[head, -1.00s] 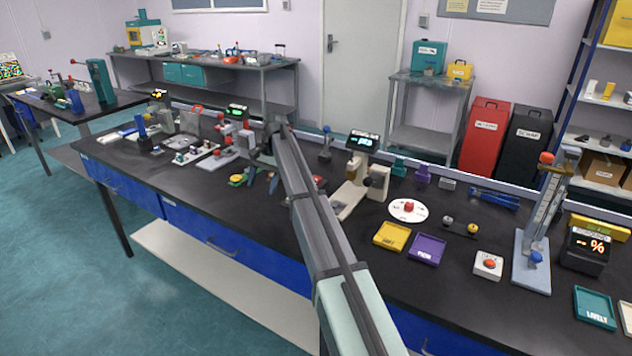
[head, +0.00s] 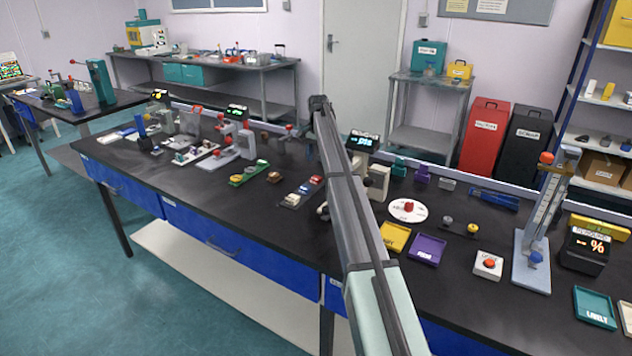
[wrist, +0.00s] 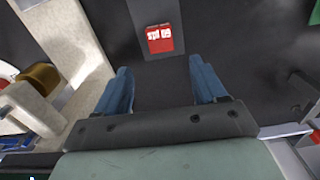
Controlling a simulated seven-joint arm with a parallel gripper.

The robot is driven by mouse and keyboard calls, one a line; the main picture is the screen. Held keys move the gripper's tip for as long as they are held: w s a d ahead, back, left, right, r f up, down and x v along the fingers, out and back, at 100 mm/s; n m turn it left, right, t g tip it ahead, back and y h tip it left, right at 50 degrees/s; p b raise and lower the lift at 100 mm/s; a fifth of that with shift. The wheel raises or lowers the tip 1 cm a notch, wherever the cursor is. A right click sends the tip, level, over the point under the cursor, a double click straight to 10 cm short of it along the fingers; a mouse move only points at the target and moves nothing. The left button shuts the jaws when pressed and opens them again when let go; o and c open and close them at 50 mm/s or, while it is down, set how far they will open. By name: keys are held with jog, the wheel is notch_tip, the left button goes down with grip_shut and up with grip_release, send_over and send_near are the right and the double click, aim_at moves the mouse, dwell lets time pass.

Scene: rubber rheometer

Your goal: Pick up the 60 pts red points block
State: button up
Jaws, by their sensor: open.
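The red 60 pts block (wrist: 160,38) lies on a dark grey strip (wrist: 146,14) at the top middle of the wrist view, its white lettering upside down. In the head view my arm hides the gripper.
A cream instrument (wrist: 75,40) stands close on the left in the wrist view. Yellow (head: 392,236) and purple (head: 428,249) trays lie to the right. Bare black bench lies right of the block.

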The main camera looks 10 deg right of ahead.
aim_at(317, 177)
jog(key=shift+a+f, duration=0.2)
jog(key=shift+f, duration=3.55)
jog(key=shift+c, duration=0.2)
jog(key=c, duration=1.1)
jog(key=shift+r, duration=0.1)
